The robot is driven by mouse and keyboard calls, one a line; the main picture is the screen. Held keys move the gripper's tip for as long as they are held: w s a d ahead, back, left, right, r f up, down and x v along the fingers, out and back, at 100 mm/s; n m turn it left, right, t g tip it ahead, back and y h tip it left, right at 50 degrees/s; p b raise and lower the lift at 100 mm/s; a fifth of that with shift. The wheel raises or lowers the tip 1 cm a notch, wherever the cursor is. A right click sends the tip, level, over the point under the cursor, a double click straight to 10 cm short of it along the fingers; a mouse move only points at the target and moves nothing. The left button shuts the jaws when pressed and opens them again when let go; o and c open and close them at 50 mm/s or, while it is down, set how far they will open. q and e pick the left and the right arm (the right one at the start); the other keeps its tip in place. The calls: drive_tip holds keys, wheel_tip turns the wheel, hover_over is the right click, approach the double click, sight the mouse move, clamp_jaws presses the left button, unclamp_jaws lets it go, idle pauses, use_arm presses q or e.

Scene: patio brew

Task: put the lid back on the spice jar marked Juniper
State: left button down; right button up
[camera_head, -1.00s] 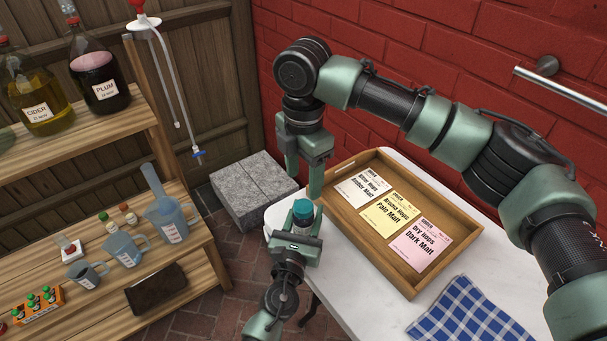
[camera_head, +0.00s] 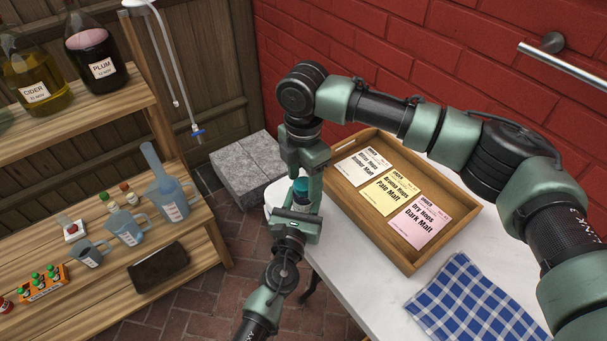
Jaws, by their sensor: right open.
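My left gripper (camera_head: 299,212) comes up from the bottom, left of the white table. It holds a small item with a teal top (camera_head: 301,186) upright between its fingers. The item's body is mostly hidden and no label on it is readable, so I cannot tell whether the teal part is a lid or whether this is the Juniper jar. My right gripper (camera_head: 304,172) points down directly above it, open, its fingers reaching down close to the teal top. I cannot tell whether they touch it.
A wooden tray (camera_head: 353,214) with several labelled packets stands on the white table (camera_head: 375,285), beside a blue checked cloth (camera_head: 468,302). Grey blocks (camera_head: 246,165) stand behind.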

clamp_jaws()
drive_tip(key=m, duration=0.4)
drive_tip(key=shift+m, duration=0.4)
drive_tip(key=m, duration=1.3)
drive_tip(key=shift+o, duration=0.8)
unclamp_jaws()
